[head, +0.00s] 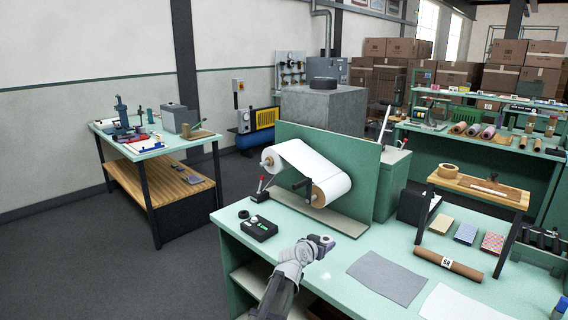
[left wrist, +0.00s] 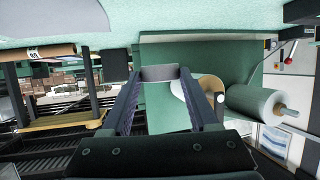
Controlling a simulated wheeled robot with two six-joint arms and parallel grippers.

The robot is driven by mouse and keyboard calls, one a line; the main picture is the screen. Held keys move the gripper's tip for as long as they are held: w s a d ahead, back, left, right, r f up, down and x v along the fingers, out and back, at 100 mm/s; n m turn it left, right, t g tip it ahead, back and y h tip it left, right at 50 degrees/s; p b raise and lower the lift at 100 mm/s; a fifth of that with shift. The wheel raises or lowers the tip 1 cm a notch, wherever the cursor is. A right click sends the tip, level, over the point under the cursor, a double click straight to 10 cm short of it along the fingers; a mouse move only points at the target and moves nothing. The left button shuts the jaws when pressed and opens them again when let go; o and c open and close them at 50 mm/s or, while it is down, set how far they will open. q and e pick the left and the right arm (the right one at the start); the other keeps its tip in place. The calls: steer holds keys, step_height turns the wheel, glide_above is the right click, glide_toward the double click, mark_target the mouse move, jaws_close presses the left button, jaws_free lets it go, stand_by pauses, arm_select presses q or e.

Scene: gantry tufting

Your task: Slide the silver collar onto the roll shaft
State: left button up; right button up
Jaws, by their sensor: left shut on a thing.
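My left gripper (head: 322,243) is held above the front of the green bench. In the left wrist view, its two fingers (left wrist: 160,78) are shut on the silver collar (left wrist: 159,73), which shows as a grey band between the tips. The roll stand (head: 361,170) is behind the gripper and carries white film over two rolls. The roll shaft (left wrist: 284,109) sticks out of the left roll (head: 268,161); it is bare at its end. The collar is apart from the shaft. The larger right roll (head: 331,189) has a dark crank in front. My right gripper is not in view.
A black box with a green display (head: 259,228) and a black ring (head: 243,214) lie left of the gripper. A red-knobbed lever (head: 261,188) stands beside the stand. A grey sheet (head: 387,279) and a brown tube (head: 448,263) lie to the right.

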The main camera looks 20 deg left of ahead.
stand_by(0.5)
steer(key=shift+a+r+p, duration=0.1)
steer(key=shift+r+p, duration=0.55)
